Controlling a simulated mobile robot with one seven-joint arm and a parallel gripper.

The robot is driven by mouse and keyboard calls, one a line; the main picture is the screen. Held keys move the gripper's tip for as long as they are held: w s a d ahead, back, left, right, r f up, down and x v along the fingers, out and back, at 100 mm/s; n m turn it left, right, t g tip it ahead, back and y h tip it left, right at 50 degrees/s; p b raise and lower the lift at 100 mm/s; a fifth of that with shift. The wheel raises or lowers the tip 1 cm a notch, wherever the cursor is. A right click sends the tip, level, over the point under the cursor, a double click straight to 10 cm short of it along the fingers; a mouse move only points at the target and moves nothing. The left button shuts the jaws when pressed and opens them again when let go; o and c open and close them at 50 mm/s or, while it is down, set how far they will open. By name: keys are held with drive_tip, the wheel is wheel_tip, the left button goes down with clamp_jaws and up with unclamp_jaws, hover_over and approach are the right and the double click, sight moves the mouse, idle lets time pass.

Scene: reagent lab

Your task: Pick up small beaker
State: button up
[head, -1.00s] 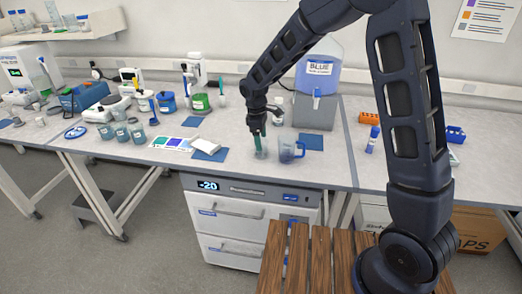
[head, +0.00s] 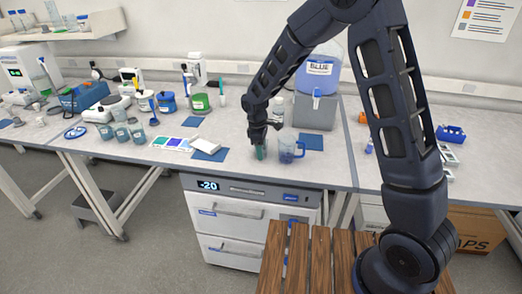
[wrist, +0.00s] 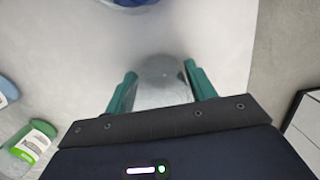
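The small beaker is a clear glass vessel (wrist: 162,88) in the wrist view, standing on the pale bench between my two green fingers. My gripper (wrist: 160,84) is spread with one finger on each side of the beaker, very near its wall; I cannot tell whether they touch it. In the head view my gripper (head: 259,153) points down at the bench near its front edge, and its fingers mostly hide the beaker.
A clear blue-tinted jug (head: 290,150) stands just right of my gripper. Blue mats (head: 311,142) lie nearby. A large blue dispenser (head: 318,75) stands behind on a grey block. A green-labelled bottle (wrist: 36,138) is close by in the wrist view.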

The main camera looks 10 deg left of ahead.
drive_tip(key=c, duration=0.4)
drive_tip(key=shift+r, duration=0.1)
drive_tip(key=shift+c, duration=0.2)
